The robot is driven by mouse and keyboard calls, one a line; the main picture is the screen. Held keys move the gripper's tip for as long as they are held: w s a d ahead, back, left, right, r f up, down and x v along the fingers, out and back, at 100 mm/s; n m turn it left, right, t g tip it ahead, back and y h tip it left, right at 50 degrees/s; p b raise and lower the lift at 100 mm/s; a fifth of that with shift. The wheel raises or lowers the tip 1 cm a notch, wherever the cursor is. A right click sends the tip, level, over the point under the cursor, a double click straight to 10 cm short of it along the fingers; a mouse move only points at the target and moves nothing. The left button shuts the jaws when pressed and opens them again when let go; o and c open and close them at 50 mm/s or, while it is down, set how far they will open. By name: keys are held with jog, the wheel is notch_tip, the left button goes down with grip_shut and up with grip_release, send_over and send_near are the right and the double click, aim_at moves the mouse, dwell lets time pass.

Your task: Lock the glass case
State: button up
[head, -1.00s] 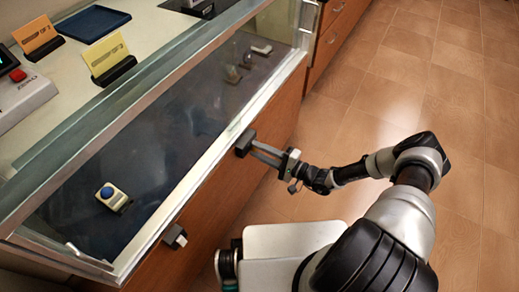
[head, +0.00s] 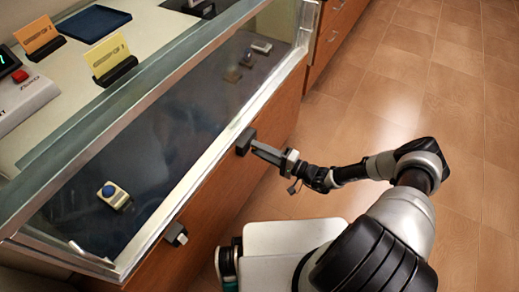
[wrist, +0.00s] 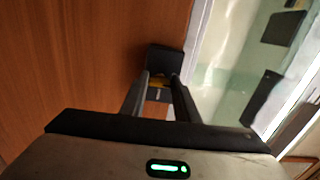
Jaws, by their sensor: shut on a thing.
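The glass case (head: 130,150) runs diagonally across the left of the head view, with a metal-edged glass top and front over a wooden base. A dark block-shaped lock (head: 246,141) sits on the wooden front just under the metal edge; it also shows in the wrist view (wrist: 166,58). My gripper (head: 258,147) reaches it from the right and is shut on it. In the wrist view my fingers (wrist: 158,88) meet at the dark lock, with a small yellowish part between them. A second dark block with a light face (head: 175,235) is on the front nearer the bottom.
Inside the case lie a cream block with a blue button (head: 114,195) and several small items (head: 245,62) at the far end. Card holders (head: 112,60), a blue tray (head: 94,23) and a device with a red button (head: 22,98) stand on the counter. The tiled floor at right is clear.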

jog(key=o, duration=1)
jog(key=shift+o, duration=0.2)
jog(key=shift+d, duration=0.1)
jog(key=p+v, duration=0.1)
jog(key=v, duration=1.6)
jog(key=shift+d, duration=0.2)
jog(key=shift+s, duration=0.1)
